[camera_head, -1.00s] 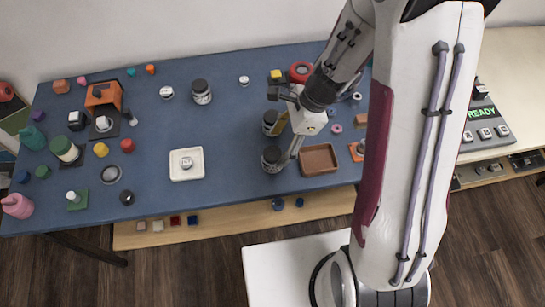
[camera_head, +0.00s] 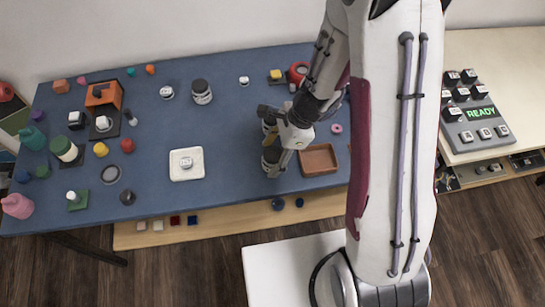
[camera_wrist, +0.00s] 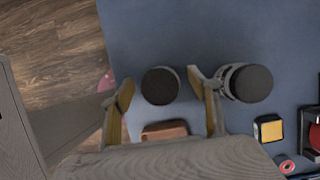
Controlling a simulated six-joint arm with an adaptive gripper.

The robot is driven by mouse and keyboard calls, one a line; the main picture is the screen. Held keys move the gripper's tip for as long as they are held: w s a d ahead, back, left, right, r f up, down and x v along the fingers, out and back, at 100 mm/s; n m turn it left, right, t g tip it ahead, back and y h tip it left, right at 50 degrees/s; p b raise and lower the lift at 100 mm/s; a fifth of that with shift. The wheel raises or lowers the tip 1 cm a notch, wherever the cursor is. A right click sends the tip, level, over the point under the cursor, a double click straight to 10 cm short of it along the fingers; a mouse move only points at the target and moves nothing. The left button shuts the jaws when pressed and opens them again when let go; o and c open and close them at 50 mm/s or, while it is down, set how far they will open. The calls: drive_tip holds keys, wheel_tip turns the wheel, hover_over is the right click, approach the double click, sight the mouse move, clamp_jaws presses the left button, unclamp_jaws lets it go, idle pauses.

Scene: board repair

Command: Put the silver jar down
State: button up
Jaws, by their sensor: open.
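In the wrist view the front jar (camera_wrist: 160,86) stands upright between my open, apart fingers (camera_wrist: 160,80), with visible gaps on both sides. The rear jar (camera_wrist: 245,82), pale-sided, stands just outside the right finger. I cannot tell the silver colour for certain; the front jar's sides are mostly hidden under its lid.
A brown tray (camera_head: 319,160) lies right of the front jar. A white tray (camera_head: 187,174) with a small item lies to the left.

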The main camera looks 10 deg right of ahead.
sight(272, 153)
idle(0.3)
drive_tip(key=c, duration=1.4)
drive_tip(key=shift+r, duration=0.2)
drive_tip(key=shift+r, duration=4.8)
